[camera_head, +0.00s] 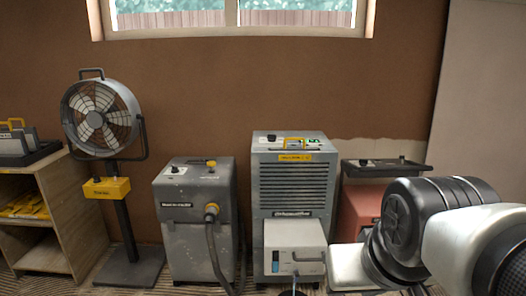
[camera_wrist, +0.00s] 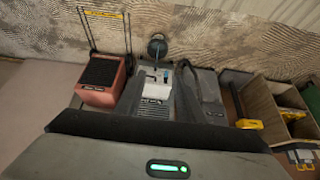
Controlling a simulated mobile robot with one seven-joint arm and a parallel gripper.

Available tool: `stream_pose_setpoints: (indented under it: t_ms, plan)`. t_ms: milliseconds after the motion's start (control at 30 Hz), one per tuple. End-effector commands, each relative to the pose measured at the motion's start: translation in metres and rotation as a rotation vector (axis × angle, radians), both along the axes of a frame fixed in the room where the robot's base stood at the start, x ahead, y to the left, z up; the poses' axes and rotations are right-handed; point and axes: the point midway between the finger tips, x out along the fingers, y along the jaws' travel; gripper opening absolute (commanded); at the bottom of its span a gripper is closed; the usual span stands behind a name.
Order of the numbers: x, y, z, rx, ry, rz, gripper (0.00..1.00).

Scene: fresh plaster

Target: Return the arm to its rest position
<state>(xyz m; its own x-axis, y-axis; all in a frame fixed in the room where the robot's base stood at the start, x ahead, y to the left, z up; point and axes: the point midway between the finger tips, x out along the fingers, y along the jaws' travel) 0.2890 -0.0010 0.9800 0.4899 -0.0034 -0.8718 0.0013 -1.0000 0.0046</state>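My arm (camera_head: 425,225) shows in the head view as black and white links, reaching in from the lower right edge in front of the machines. Its gripper end is not clear in the head view. In the wrist view, a dark grey body with a lit green strip, likely part of my gripper (camera_wrist: 165,150), fills the bottom of the picture. Nothing held is visible.
A grey dehumidifier (camera_head: 281,186) stands against the brown wall, beside a grey vacuum-like machine (camera_head: 196,215). A red machine (camera_head: 361,212) is partly behind my arm; it also shows in the wrist view (camera_wrist: 100,77). A fan (camera_head: 101,117) and a wooden shelf (camera_head: 75,205) stand left.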

Motion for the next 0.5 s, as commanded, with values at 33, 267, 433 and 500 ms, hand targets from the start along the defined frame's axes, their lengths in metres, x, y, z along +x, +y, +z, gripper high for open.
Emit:
stream_pose_setpoints:
  t_ms: [33, 267, 433, 500]
  plan:
    - [-0.014, 0.001, -0.002, 0.004, 0.009, 0.0, 0.35]
    - [-0.02, 0.001, 0.05, 0.005, 0.023, -0.002, 0.35]
    - [-0.019, 0.001, 0.095, 0.004, 0.021, -0.001, 0.35]
    - [-0.019, 0.001, 0.118, 0.004, 0.021, -0.001, 0.35]
